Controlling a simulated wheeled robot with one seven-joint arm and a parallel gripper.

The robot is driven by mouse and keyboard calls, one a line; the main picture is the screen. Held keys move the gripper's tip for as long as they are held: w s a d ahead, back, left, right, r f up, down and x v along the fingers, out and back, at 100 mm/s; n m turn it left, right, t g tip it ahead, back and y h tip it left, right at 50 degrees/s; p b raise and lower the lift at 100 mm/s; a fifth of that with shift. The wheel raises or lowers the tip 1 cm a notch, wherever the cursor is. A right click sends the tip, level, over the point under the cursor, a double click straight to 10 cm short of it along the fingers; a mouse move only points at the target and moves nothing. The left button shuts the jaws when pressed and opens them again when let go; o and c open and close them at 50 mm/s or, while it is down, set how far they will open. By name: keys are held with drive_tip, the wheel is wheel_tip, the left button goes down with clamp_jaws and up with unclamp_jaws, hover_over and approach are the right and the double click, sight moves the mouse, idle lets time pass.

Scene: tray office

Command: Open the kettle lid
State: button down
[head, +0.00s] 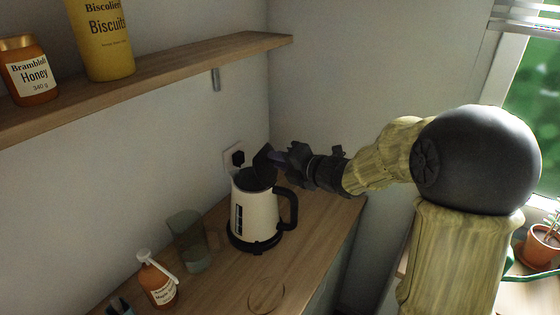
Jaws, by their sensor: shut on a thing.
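A cream kettle (254,212) with a black handle and black base stands upright on the wooden counter. Its dark lid (264,163) is tilted up steeply above the open top. My gripper (278,158) reaches in from the right, above the handle, and is shut on the lid at its raised edge. The dark fingers and dark lid overlap, so the exact contact is hard to see.
A clear jug (189,241) stands left of the kettle, with an orange bottle (157,279) in front. A round glass-like outline (266,295) lies near the counter's front. A shelf (150,81) with a honey jar (29,72) and biscuit tin (102,40) hangs above.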

drive_tip(key=shift+s+d+f, duration=0.1)
drive_tip(key=shift+f, duration=0.45)
drive_tip(key=c, duration=1.3)
unclamp_jaws()
drive_tip(key=shift+o, duration=0.2)
drive_tip(key=shift+w, duration=0.2)
drive_tip(key=shift+r, duration=0.1)
drive_tip(key=shift+s+r, duration=0.1)
drive_tip(key=shift+r, duration=0.05)
drive_tip(key=v, duration=1.7)
drive_tip(key=shift+s+b, duration=0.2)
drive_tip(key=shift+b, duration=0.15)
drive_tip(key=shift+w+d+r, duration=0.1)
